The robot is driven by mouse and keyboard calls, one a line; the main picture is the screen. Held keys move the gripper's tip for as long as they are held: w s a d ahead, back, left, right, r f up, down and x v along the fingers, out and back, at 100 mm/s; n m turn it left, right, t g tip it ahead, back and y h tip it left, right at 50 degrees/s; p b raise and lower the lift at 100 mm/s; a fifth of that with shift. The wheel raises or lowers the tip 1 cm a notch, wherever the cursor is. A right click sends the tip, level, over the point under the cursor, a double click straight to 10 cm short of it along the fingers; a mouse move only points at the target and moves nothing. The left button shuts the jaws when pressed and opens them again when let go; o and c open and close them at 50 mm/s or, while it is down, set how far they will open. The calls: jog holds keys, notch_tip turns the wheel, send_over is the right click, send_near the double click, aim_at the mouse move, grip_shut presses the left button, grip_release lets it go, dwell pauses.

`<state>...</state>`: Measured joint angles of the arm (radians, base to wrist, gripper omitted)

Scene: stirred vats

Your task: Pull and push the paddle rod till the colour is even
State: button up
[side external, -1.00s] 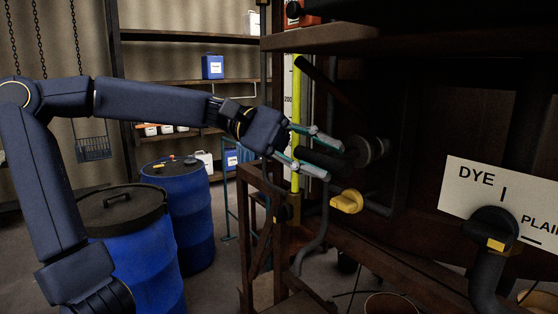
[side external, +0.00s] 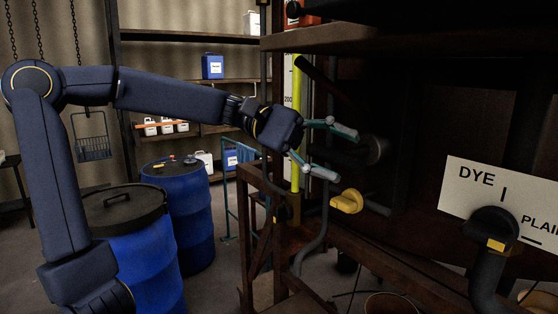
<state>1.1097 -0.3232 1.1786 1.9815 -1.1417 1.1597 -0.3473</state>
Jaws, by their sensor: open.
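The paddle rod's round dark collar (side external: 375,150) shows dimly on the dark vat wall (side external: 430,110). The rod is hard to make out against the dark between my fingers. My gripper (side external: 346,155) is open, its two teal-grey fingers spread one above the other in front of the collar. I cannot tell whether either finger touches the rod. A yellow sight tube (side external: 297,95) with a scale stands upright behind my gripper.
A yellow valve handle (side external: 346,202) sits just below my lower finger. A white DYE/PLAIN sign (side external: 470,185) with a black lever (side external: 493,228) is at right. Blue drums (side external: 185,215) stand left under my arm. A rusty frame (side external: 262,190) is close below.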

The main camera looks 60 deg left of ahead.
jog(key=v, duration=1.2)
jog(key=s+d+f+m+y, duration=0.3)
jog(key=s+f+y, duration=0.3)
jog(key=s+f, duration=0.25)
notch_tip(320, 180, down, 11)
jog(key=s+a+m+y, duration=0.2)
jog(key=m+y, duration=0.5)
jog(key=y, duration=0.1)
jog(key=shift+a+t+y, duration=0.3)
jog(key=shift+a+y, duration=0.05)
jog(key=shift+y, duration=0.05)
